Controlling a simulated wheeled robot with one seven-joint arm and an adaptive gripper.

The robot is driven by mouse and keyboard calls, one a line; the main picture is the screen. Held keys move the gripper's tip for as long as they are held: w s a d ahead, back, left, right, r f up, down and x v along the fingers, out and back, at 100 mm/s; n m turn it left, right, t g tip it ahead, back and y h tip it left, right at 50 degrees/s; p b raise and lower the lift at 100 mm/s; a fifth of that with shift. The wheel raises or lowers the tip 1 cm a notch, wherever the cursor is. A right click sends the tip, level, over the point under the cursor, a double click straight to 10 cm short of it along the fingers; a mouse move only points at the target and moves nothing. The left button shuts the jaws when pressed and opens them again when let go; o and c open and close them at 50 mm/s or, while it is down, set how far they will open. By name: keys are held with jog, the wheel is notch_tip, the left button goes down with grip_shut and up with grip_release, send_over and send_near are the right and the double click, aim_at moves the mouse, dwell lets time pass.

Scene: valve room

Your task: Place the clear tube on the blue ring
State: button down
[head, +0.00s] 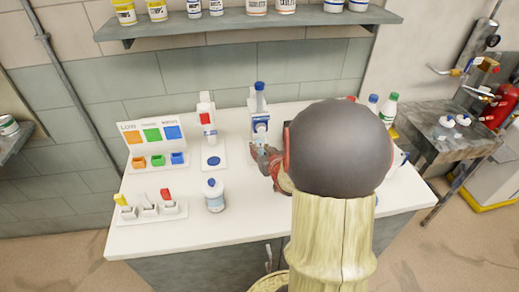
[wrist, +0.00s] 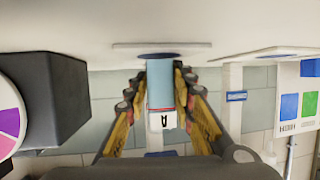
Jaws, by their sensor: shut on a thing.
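My gripper (wrist: 159,82) is shut on the clear tube (wrist: 160,88), a pale blue see-through cylinder with a red line across it. The wrist view looks upside down, with the counter at the top. The tube's lower end overlaps the dark blue ring (wrist: 158,55) on a white plate; I cannot tell whether it touches. In the head view my gripper (head: 264,161) is low in front of the blue-topped stand (head: 260,107). My arm hides most of the gripper and the ring there.
A red-marked stand (head: 206,116) with a blue disc on its base is to the left. A dark box (wrist: 55,100) is close at the left in the wrist view. The front-left counter is partly clear.

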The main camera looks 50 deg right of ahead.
jog(key=c, duration=1.5)
grip_release()
jog(key=shift+s+r+p, duration=0.15)
jog(key=shift+r+p, duration=0.1)
jog(key=shift+p, duration=0.05)
jog(key=p+v, duration=0.4)
jog(key=v, duration=0.7)
jog(key=shift+s+a+r, duration=0.1)
jog(key=shift+s+a, duration=0.05)
jog(key=shift+s, duration=0.1)
